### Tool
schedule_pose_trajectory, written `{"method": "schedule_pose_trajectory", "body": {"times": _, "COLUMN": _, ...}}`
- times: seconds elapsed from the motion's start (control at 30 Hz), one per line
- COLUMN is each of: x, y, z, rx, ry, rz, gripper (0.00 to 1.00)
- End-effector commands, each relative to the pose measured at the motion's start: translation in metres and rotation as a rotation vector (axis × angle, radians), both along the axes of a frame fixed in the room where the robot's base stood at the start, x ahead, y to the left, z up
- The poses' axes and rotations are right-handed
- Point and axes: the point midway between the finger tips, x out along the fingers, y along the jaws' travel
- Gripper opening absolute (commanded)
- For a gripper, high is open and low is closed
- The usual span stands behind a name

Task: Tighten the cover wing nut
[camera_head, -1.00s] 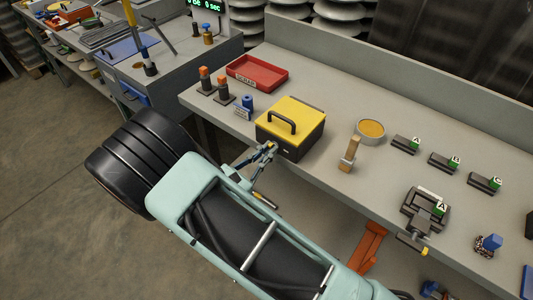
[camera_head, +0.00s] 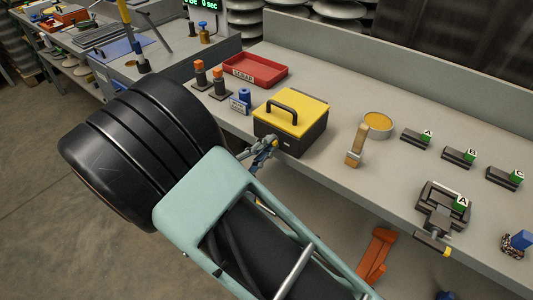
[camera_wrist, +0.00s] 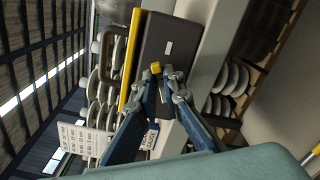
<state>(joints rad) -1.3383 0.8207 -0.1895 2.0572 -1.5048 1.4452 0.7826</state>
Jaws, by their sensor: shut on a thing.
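The black box with a yellow lid (camera_head: 308,105) and a black handle stands at the bench's front edge. In the wrist view its dark front face (camera_wrist: 170,47) lies straight ahead, with the yellow lid edge to the left. A small yellow wing nut (camera_wrist: 155,67) shows at the fingertips against this face. My gripper (camera_head: 272,144) is at the box's front, its fingers closed on the wing nut; it also shows in the wrist view (camera_wrist: 158,76). The fingers hide much of the nut, so its exact angle is unclear.
A red tray (camera_head: 255,70), orange-topped posts (camera_head: 217,83) and a blue item (camera_head: 243,97) stand behind and left of the box. A wooden-handled tool (camera_head: 357,146), a round yellow-filled dish (camera_head: 377,124) and a clamp (camera_head: 440,205) lie to the right.

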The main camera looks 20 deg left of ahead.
Motion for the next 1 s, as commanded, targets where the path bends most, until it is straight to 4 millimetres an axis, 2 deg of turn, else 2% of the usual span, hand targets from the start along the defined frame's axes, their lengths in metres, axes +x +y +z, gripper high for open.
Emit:
{"method": "schedule_pose_trajectory", "body": {"times": 0.03, "x": 0.0011, "y": -0.0008, "z": -0.0050, "rx": 0.042, "ry": -0.020, "rz": -0.002, "gripper": 0.00}}
{"method": "schedule_pose_trajectory", "body": {"times": 0.5, "x": 0.0009, "y": -0.0020, "z": -0.0049, "rx": 0.376, "ry": -0.158, "rz": -0.003, "gripper": 0.00}}
{"method": "schedule_pose_trajectory", "body": {"times": 1.0, "x": 0.0009, "y": -0.0019, "z": -0.0017, "rx": 0.486, "ry": -0.205, "rz": -0.003, "gripper": 0.00}}
